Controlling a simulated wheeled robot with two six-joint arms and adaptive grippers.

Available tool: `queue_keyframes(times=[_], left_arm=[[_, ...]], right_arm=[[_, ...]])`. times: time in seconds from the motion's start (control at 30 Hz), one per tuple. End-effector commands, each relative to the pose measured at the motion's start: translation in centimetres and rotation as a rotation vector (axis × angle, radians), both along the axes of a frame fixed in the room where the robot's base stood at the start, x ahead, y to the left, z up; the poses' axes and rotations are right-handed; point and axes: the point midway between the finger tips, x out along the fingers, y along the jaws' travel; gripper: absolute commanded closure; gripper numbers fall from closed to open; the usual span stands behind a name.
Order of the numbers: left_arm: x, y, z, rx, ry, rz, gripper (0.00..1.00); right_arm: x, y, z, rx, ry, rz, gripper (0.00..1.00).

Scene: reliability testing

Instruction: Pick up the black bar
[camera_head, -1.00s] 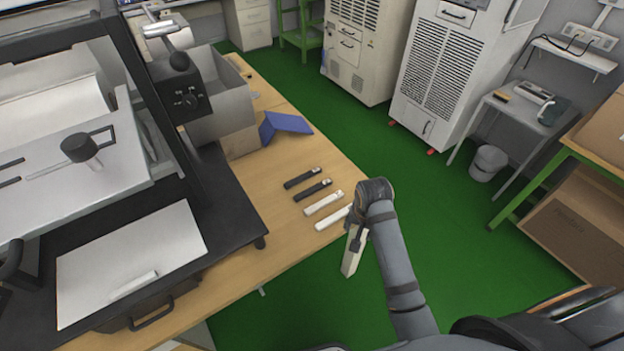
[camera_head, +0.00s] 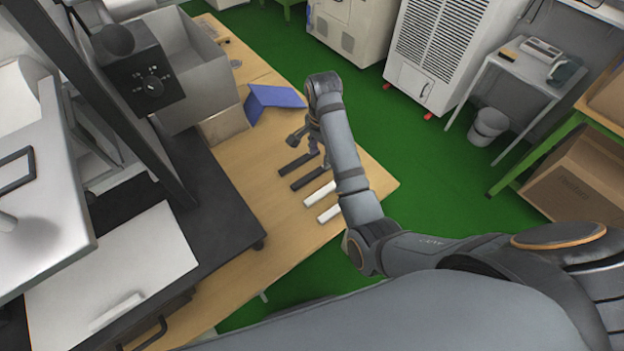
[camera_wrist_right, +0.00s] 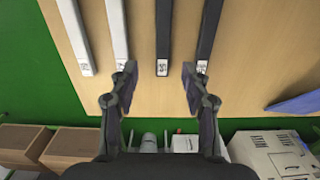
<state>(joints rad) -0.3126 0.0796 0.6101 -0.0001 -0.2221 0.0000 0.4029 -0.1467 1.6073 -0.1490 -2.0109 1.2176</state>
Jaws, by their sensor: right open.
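Two black bars lie side by side on the wooden table (camera_head: 232,240). In the head view, one black bar (camera_head: 297,164) is farther back and the other black bar (camera_head: 309,179) is just in front of it. My right gripper (camera_head: 303,147) is open above the bars, near the black ones. In the right wrist view, the open fingers (camera_wrist_right: 158,88) straddle the line of one black bar (camera_wrist_right: 163,35), at its labelled end. The other black bar (camera_wrist_right: 210,30) lies to the right, its end close to the right fingertip in the picture. My left gripper is not in view.
Two white bars (camera_head: 320,194) (camera_head: 330,213) lie parallel in front of the black ones. A blue folded object (camera_head: 272,101) and a grey open box (camera_head: 195,85) stand behind. A black machine base (camera_head: 215,200) borders the left. Green floor lies beyond the table's right edge.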

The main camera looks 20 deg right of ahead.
Motion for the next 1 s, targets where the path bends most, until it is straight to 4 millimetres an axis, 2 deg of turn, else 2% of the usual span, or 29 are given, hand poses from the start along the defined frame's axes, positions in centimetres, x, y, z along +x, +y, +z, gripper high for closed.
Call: queue_keyframes(times=[0.03,0.23,0.33,0.5,0.6,0.83,0.87,1.0], left_arm=[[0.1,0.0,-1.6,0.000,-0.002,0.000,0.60],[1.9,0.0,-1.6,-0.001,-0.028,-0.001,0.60],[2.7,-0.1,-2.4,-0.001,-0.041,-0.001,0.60],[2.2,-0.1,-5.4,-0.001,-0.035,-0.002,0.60],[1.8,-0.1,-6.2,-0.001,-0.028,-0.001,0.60],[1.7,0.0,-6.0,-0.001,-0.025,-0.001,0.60],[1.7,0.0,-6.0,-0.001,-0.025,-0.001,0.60],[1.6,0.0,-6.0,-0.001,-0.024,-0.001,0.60]], right_arm=[[0.0,0.0,-1.6,0.000,0.000,0.000,0.53],[0.0,0.0,-1.8,-0.001,-0.001,0.001,0.53],[0.1,0.0,-2.6,0.000,-0.001,0.001,0.53],[0.2,0.2,-5.4,-0.001,-0.001,0.001,0.53],[0.2,0.2,-6.8,-0.001,0.000,0.000,0.53],[0.2,0.2,-6.8,0.000,-0.001,0.000,0.53],[0.2,0.2,-6.8,0.000,-0.001,0.000,0.54],[0.2,0.2,-6.8,0.000,-0.001,0.001,0.73]])
